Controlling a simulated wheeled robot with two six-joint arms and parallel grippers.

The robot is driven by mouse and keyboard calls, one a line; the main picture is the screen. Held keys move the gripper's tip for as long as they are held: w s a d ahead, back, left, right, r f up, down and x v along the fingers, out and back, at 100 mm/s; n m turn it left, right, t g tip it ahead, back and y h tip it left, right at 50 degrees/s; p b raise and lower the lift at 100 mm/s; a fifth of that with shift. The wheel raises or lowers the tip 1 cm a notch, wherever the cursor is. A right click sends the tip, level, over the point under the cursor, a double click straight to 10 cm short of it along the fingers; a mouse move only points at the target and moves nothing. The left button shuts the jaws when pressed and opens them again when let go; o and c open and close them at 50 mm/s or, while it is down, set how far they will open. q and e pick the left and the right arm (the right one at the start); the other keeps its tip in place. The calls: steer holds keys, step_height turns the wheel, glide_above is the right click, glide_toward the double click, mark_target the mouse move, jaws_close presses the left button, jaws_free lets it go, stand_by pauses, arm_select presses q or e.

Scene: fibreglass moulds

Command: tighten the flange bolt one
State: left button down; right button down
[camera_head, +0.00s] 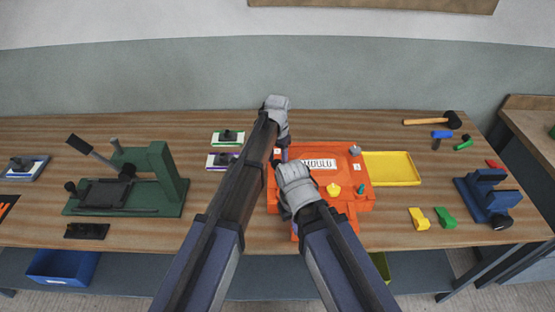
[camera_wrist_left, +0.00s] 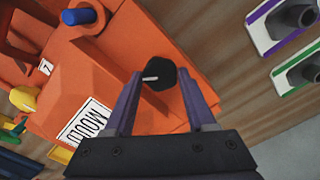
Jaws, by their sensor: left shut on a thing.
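The orange mould (camera_head: 345,175) with a white "MOULD" label (camera_head: 320,164) lies on the bench. In the left wrist view, a black hexagonal bolt head (camera_wrist_left: 160,74) with a pale mark sits on the mould's edge, between my left fingertips (camera_wrist_left: 160,78). My left gripper (camera_head: 283,153) points down at the mould's far left corner and is shut on this bolt head. In the head view the bolt is hidden by my gripper. My right gripper (camera_head: 286,208) is over the mould's left part; its fingers are mostly hidden. I cannot read a number beside the held bolt.
A yellow tray (camera_head: 415,169) stands right of the mould. A green press (camera_head: 153,172) stands at the left, and a blue vise (camera_head: 488,200) at the right. A mallet (camera_head: 430,122) lies at the back right. The bench front between press and mould is clear.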

arm_select(q)
steer(key=m, duration=0.7)
steer(key=shift+s, duration=0.1)
steer(key=m, duration=0.6)
steer(key=shift+m, duration=0.4)
steer(key=m, duration=1.3)
steer(key=shift+m, duration=0.4)
steer(key=shift+c, duration=1.1)
jaws_free()
